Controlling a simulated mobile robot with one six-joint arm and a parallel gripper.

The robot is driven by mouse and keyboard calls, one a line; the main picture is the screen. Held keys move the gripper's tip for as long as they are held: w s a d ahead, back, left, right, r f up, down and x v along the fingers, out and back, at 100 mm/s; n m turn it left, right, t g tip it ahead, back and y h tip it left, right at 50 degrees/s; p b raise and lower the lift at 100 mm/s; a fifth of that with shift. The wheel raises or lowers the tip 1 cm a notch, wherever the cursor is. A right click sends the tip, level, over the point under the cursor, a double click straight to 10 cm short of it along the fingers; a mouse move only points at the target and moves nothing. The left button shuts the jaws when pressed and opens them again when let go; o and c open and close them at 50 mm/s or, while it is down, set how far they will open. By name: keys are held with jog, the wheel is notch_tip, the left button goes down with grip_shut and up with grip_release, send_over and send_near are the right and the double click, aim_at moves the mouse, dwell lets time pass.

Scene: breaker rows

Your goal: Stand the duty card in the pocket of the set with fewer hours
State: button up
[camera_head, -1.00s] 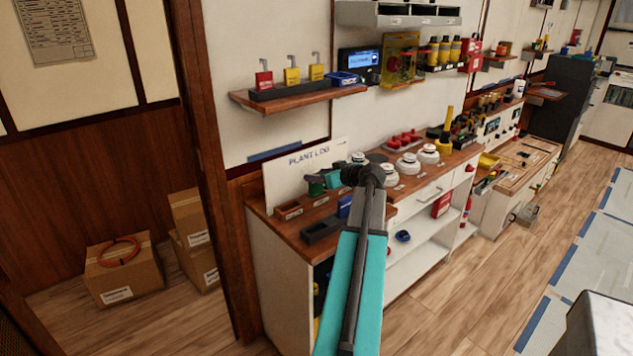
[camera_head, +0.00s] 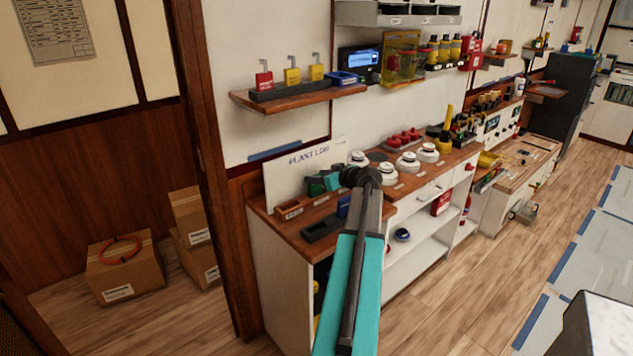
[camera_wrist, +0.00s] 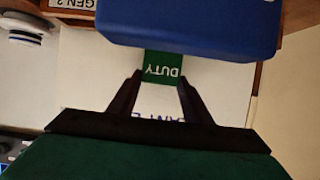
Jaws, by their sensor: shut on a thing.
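The green duty card (camera_wrist: 162,68), with white "DUTY" lettering upside down in the wrist view, stands between the fingertips of my gripper (camera_wrist: 160,80). The fingers are shut on its sides. A blue block-like holder (camera_wrist: 190,28) covers the card's far end in that view; I cannot tell whether the card is inside it or only behind it. The holder also shows in the head view (camera_head: 343,207), partly behind my arm. A "GEN 2" label (camera_wrist: 72,4) shows at the wrist view's top edge. In the head view my gripper is small over the bench, and the card is not clear.
A white "PLANT LOG" board (camera_head: 285,177) leans at the back of the wooden bench. A black tray (camera_head: 320,229) and a small reddish-brown tray (camera_head: 289,211) sit near the bench's left end. White round devices (camera_head: 407,162) stand to the right. A shelf (camera_head: 290,104) with padlocks hangs above.

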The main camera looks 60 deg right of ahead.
jog(key=shift+f, duration=0.75)
jog(key=shift+f, duration=0.2)
jog(key=o, duration=1.1)
jog(key=shift+r, duration=0.1)
jog(key=shift+c, duration=0.2)
jog(key=shift+r, duration=0.2)
jog(key=b+v, duration=0.2)
jog(key=v, duration=1)
